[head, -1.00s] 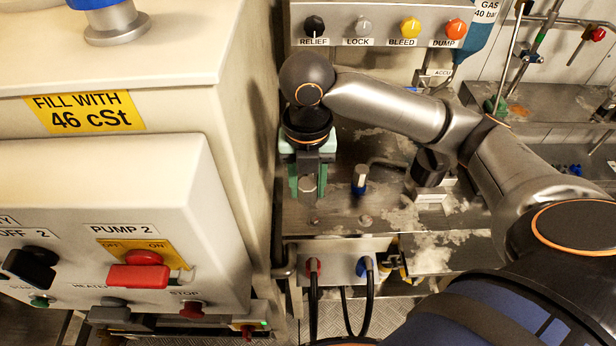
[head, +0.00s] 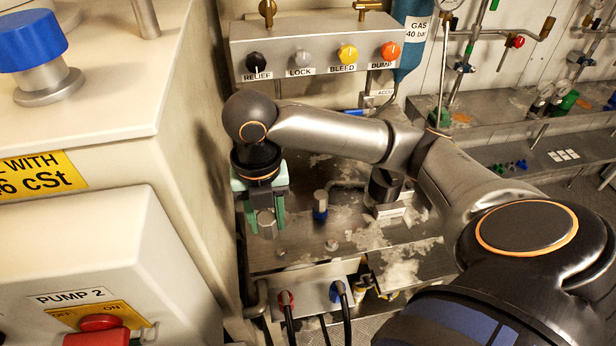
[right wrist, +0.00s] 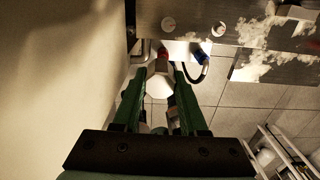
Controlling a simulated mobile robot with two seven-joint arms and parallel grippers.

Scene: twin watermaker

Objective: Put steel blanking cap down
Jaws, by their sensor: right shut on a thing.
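The steel blanking cap (head: 266,222) is a small grey metal piece between the green fingers of my right gripper (head: 264,216). The gripper is shut on it and points down near the left end of the steel bench (head: 295,250). In the right wrist view the pale cap (right wrist: 160,85) shows between the green fingers (right wrist: 158,95), with floor tiles and the bench's front edge behind it. The cap looks clear of the bench top, but I cannot tell its height. My left gripper is not in view.
A cream cabinet (head: 185,150) stands close left of the gripper. A blue-capped fitting (head: 320,205) stands on the bench to its right. A box with red and blue plugs (head: 312,288) is below. A valve panel (head: 320,60) is behind.

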